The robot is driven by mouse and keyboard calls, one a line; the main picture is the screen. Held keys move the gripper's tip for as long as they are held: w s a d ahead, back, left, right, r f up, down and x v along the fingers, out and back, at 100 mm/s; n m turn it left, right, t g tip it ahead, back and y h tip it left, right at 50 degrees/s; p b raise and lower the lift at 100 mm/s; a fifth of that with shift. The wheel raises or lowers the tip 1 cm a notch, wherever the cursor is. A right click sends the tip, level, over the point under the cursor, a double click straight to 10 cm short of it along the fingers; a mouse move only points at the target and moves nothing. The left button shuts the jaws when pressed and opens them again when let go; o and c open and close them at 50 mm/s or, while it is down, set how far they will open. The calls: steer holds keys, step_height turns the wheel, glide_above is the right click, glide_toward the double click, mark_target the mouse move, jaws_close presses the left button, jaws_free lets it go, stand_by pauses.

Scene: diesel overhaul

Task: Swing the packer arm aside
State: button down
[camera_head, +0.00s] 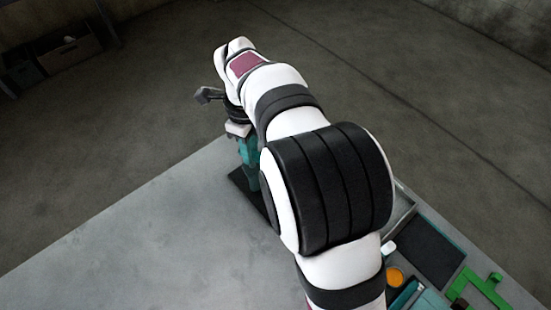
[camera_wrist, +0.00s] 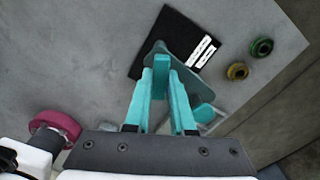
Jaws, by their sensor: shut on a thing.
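My gripper (camera_wrist: 160,58) has teal fingers that converge at their tips on a grey-teal piece (camera_wrist: 186,66), which appears to be the packer arm. The fingers hide part of it, so its pivot and full shape cannot be told. It shows over a black mat (camera_wrist: 147,66), beside two white labels. In the head view my gripper (camera_head: 249,153) points down at the far edge of the grey table, over the same black mat (camera_head: 240,182). My own arm hides most of that spot there.
A green ring (camera_wrist: 261,47) and a yellow ring (camera_wrist: 237,71) lie right of the mat in the wrist view. A magenta round part (camera_wrist: 55,128) is at lower left. In the head view, a green bracket (camera_head: 485,287) and an orange cup (camera_head: 394,277) are at lower right. The table's left side is clear.

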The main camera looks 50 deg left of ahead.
steer(key=n, duration=0.5)
steer(key=shift+n, duration=0.4)
steer(key=n, duration=0.5)
steer(key=shift+n, duration=0.4)
steer(key=c, duration=0.8)
jaws_free()
steer(key=shift+o, duration=0.2)
